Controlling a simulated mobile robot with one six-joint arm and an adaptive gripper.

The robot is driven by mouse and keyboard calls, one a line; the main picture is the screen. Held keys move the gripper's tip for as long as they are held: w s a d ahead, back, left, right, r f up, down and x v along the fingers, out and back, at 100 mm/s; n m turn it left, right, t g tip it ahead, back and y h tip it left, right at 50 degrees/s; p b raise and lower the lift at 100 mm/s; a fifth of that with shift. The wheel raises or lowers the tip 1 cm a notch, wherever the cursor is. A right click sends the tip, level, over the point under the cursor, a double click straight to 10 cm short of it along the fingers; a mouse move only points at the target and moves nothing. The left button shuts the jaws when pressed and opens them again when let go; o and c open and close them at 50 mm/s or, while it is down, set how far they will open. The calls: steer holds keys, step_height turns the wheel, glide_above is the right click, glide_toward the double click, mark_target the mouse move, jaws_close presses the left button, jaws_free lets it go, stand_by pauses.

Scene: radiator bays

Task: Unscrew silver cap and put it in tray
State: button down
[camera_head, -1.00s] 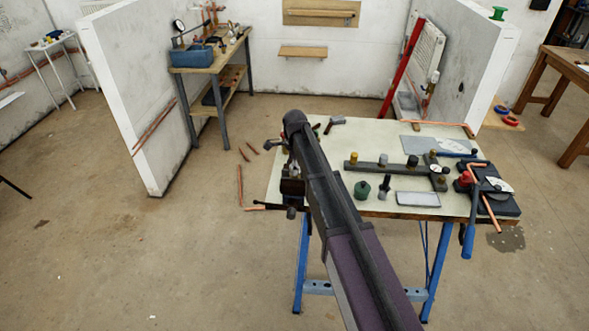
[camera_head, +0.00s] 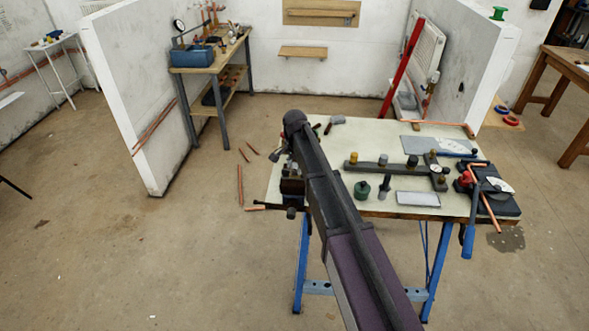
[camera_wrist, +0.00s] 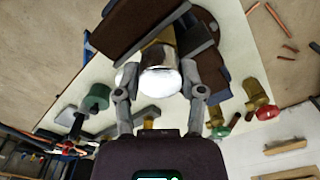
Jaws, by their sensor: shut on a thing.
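The silver cap (camera_wrist: 160,78) is bright in the wrist view, between the two fingertips of my gripper (camera_wrist: 159,72), which is shut on it. A brass fitting (camera_wrist: 162,40) shows directly behind the cap, between dark vise jaws (camera_wrist: 128,32). I cannot tell if the cap is still threaded on. In the head view my arm hides the cap and most of my gripper, beside the vise (camera_head: 291,187) at the bench's left edge. The shallow, pale grey tray (camera_head: 417,198) lies near the front of the bench and looks empty.
On the bench (camera_head: 330,165), a dark bar manifold (camera_head: 385,168) with fittings, a green pot (camera_head: 362,190) and a dark upright fitting (camera_head: 385,186) stand near the tray. A pipe bender (camera_head: 485,185) is at the right edge. Brass valves (camera_wrist: 255,95) show in the wrist view.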

steer(key=n, duration=0.3)
steer(key=shift+n, duration=0.4)
steer(key=n, duration=0.3)
steer(key=shift+n, duration=0.4)
steer(key=n, duration=0.7)
steer(key=shift+c, duration=1.9)
jaws_free()
